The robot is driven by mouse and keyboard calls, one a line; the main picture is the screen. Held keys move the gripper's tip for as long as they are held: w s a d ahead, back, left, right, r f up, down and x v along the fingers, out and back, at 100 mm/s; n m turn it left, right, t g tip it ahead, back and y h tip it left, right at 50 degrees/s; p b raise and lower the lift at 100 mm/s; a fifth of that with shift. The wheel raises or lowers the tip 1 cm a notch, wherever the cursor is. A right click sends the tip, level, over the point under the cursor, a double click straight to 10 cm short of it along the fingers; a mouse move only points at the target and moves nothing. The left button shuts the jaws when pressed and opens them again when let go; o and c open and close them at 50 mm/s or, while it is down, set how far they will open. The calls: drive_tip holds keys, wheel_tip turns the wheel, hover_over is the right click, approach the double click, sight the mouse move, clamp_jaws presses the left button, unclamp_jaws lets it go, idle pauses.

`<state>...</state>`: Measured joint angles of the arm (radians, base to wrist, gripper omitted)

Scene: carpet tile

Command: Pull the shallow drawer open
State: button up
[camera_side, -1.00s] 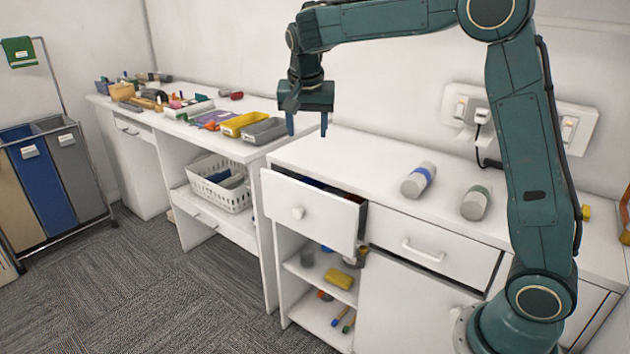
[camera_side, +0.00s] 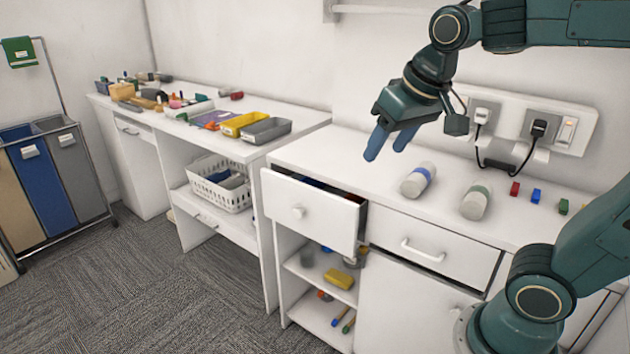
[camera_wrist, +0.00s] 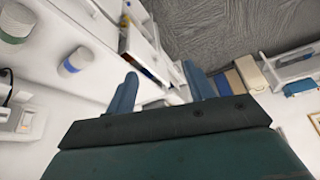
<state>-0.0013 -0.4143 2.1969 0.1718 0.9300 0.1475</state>
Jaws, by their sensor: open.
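Two white drawers sit side by side under the right counter. The right drawer (camera_side: 434,258) is wider and looks closed, with a bar handle (camera_side: 423,250). I cannot tell by depth which one is called shallow. My gripper (camera_side: 386,146) is open and empty, tilted, well above the counter behind the drawers and touching neither. In the wrist view my gripper (camera_wrist: 160,90) has its fingers apart, with the open drawer (camera_wrist: 145,52) beyond them.
Small blocks (camera_side: 536,196) lie to the right, near sockets with a hanging cord (camera_side: 500,165). Shelves with items (camera_side: 340,279) are under the open drawer.

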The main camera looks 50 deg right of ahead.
drive_tip(key=s+a+f+n+y, duration=0.1)
drive_tip(key=s+a+f+n, duration=0.2)
drive_tip(key=s, duration=0.6)
drive_tip(key=shift+s+f+t, duration=0.2)
drive_tip(key=shift+f+t, duration=0.2)
drive_tip(key=shift+f, duration=0.3)
drive_tip(key=shift+c, duration=1.1)
drive_tip(key=shift+w+r, duration=0.1)
drive_tip(key=shift+w, duration=0.1)
drive_tip(key=c, duration=0.7)
drive_tip(key=shift+w+d+r, duration=0.15)
drive_tip(key=shift+w, duration=0.15)
clamp_jaws()
drive_tip(key=w+d+m+g+h, duration=0.1)
drive_tip(key=w+d+m, duration=0.35)
drive_tip(key=w, duration=0.45)
drive_tip(key=w+d+m+g+h, duration=0.15)
drive_tip(key=w+d+m, duration=0.3)
drive_tip(key=w, duration=0.55)
drive_tip(key=w+d+f+m+g+h, duration=0.1)
drive_tip(key=w+d+f+m+g, duration=0.2)
drive_tip(key=w+d+f+m, duration=0.5)
drive_tip(key=w+d+f, duration=0.2)
drive_tip(key=w+f, duration=0.2)
drive_tip(key=shift+w+f+m, duration=0.3)
drive_tip(key=shift+f, duration=0.1)
